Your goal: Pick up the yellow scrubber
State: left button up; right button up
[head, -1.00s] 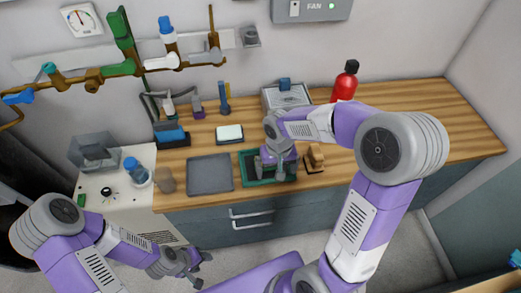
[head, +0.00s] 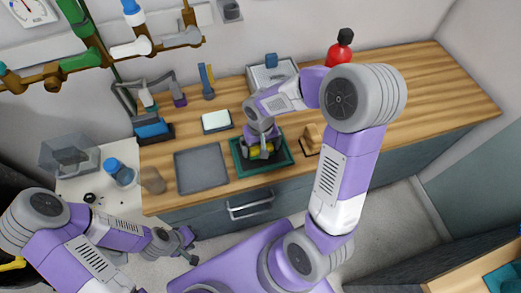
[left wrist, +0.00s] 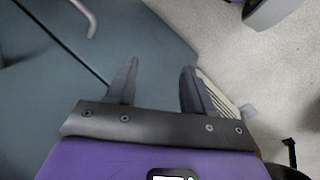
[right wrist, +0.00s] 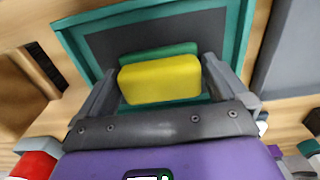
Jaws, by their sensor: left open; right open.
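The yellow scrubber (right wrist: 160,80) lies in a green-rimmed tray (right wrist: 238,22) with a dark inside, with a green pad just behind it in the right wrist view. In the head view the scrubber (head: 257,151) is partly hidden under my right gripper (head: 262,150). My right gripper (right wrist: 160,82) is open, with one finger on each side of the scrubber; I cannot tell if they touch it. My left gripper (head: 190,245) is open and empty, low in front of the cabinet; in the left wrist view (left wrist: 157,85) nothing is between its fingers.
A grey tray (head: 202,167) lies left of the green tray on the wooden counter (head: 420,95). A wooden block (head: 310,136) stands right of it. A white sponge on a dark tray (head: 216,121) and a red bottle (head: 340,50) are behind. The counter's right part is clear.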

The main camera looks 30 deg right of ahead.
jog(key=c, duration=0.7)
notch_tip(320, 180, up, 10)
jog(key=p, duration=0.3)
jog(key=shift+p, duration=0.3)
jog(key=shift+c, duration=0.2)
jog(key=o, duration=0.5)
jog(key=c, duration=0.4)
